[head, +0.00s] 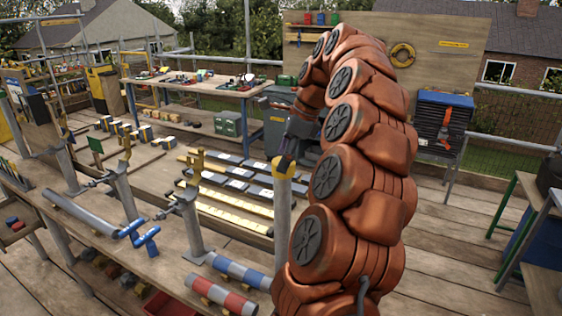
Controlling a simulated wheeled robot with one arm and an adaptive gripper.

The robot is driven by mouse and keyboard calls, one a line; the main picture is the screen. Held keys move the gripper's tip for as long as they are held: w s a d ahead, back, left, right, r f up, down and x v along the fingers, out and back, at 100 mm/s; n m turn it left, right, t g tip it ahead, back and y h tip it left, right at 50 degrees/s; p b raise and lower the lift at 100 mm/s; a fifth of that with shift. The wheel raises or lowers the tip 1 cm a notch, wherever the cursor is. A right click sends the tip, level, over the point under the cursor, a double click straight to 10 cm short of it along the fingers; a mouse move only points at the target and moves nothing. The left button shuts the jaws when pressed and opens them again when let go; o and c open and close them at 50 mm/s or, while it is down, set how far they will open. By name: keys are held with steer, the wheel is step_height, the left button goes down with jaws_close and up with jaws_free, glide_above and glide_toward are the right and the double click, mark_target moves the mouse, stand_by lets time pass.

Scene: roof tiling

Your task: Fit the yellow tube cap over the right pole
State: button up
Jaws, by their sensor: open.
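The yellow tube cap (284,166) is at the top of the upright grey right pole (282,217). It appears to sit over the pole's end, roughly in line with it. My gripper (286,151) is small and dark in this view, just above the cap at the end of my orange arm. It is open. I cannot tell whether its fingers still touch the cap or are around it. My arm stands close to the pole's right side and hides what is behind it.
A workbench (156,268) carries shorter grey posts, a blue-handled clamp (143,238) and red and blue-grey tubes (220,294). Rows of grey and yellow strips (233,207) lie behind. A tool table (205,86) stands farther back. Wooden decking (450,235) is clear at right.

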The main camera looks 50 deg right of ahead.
steer(key=s+d, duration=0.8)
steer(key=shift+s, duration=0.4)
steer(key=shift+s+f, duration=0.1)
